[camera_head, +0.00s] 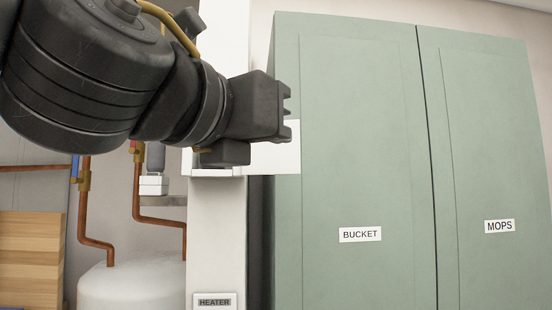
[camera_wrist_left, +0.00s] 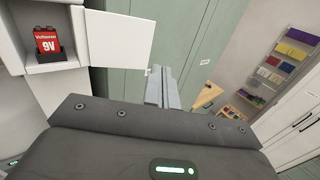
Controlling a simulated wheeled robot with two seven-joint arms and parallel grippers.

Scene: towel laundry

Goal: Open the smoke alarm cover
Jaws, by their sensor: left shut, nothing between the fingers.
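The smoke alarm is a white box whose cover (camera_wrist_left: 120,40) stands swung open to the right in the left wrist view. A red and black 9V battery (camera_wrist_left: 48,43) shows inside the box (camera_wrist_left: 12,62). In the head view my left arm hides most of the box, and part of the white cover (camera_head: 280,157) shows beside the green cabinet. My left gripper (camera_wrist_left: 162,88) is shut and empty, just right of and below the cover in the left wrist view; they look apart. My left gripper also shows in the head view (camera_head: 284,108). My right gripper is in neither view.
A green cabinet (camera_head: 350,130) with BUCKET and MOPS labels stands close on the right. A white column (camera_head: 215,240) bears a HEATER label (camera_head: 214,302). Copper pipes (camera_head: 138,200) and a white tank (camera_head: 130,285) are at lower left. Shelves (camera_wrist_left: 278,65) stand farther right.

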